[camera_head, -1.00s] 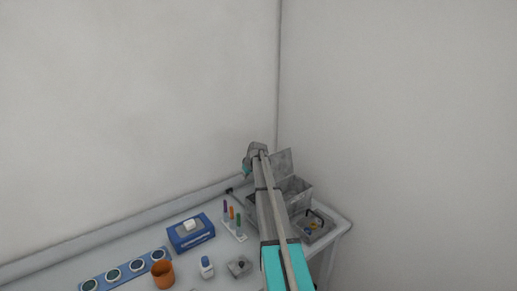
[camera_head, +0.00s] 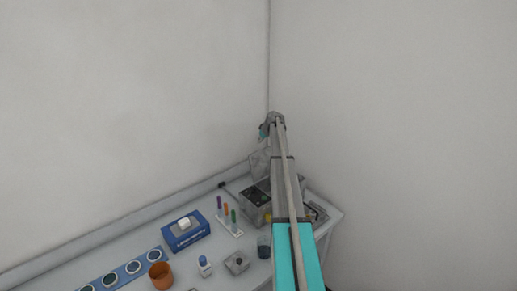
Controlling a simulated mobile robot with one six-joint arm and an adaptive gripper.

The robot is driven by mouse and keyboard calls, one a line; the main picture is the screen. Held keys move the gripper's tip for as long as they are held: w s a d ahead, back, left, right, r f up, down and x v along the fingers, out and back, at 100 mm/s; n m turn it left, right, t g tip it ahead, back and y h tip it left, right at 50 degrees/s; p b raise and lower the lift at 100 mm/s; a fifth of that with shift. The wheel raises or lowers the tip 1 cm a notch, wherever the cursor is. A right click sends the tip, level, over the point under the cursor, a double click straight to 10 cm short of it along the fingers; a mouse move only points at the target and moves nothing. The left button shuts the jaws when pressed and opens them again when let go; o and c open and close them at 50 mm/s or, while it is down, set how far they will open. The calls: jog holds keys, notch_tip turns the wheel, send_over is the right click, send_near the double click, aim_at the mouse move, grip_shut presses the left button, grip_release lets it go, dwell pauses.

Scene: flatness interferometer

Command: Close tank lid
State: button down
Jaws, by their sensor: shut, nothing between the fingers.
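The grey metal tank (camera_head: 247,208) stands at the back right of the bench, near the room corner. A dark panel shows on it, and my arm crosses in front of its right part. Its grey lid (camera_head: 259,163) stands raised and open at the back, its right side hidden behind my arm. My gripper (camera_head: 264,132) is small in view, above the lid and apart from it in the picture. It is shut and holds nothing; its fingertips are partly hidden by the wrist.
On the bench (camera_head: 122,238), a blue box (camera_head: 186,231), a rack with coloured tubes (camera_head: 229,227), an orange cup (camera_head: 161,276), a white bottle (camera_head: 205,266), a small grey block (camera_head: 236,263) and a grey beaker (camera_head: 264,247) stand left of my arm. Walls close off the back and right.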

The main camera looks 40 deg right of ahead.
aim_at(266, 160)
jog(key=d, duration=0.3)
jog(key=shift+w+r, duration=0.15)
jog(key=shift+w, duration=0.25)
jog(key=shift+a, duration=0.1)
jog(key=shift+w+a, duration=0.1)
notch_tip(266, 160, down, 8)
jog(key=w+b, duration=0.1)
jog(key=b, duration=0.7)
jog(key=shift+w, duration=0.3)
jog(key=shift+r, duration=0.1)
